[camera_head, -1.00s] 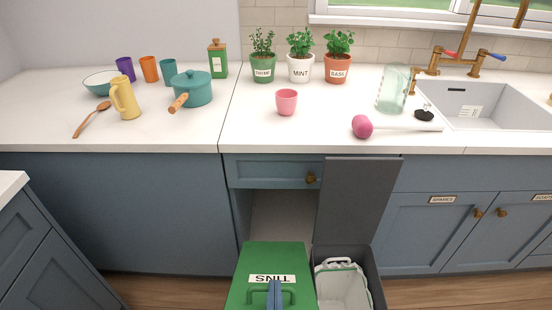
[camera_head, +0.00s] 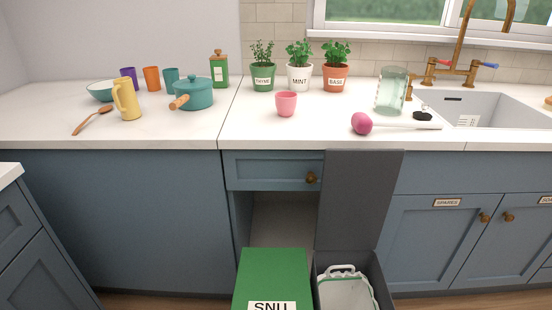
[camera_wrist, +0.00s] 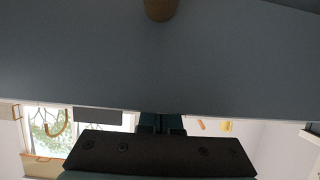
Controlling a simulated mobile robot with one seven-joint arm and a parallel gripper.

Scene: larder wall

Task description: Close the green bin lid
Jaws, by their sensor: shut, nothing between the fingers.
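The green bin lid (camera_head: 272,272) lies flat over the left bin at the bottom of the head view. Its white label (camera_head: 270,306) is cut off by the lower edge, and its handle is out of the picture. My gripper (camera_wrist: 160,122) shows only in the wrist view. Its dark fingers are together and empty, near the edge of a blue-grey panel (camera_wrist: 80,55). The green lid does not show in the wrist view, so its distance from my gripper cannot be told.
A brown knob (camera_wrist: 160,8) sits on the panel in the upside-down wrist view.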

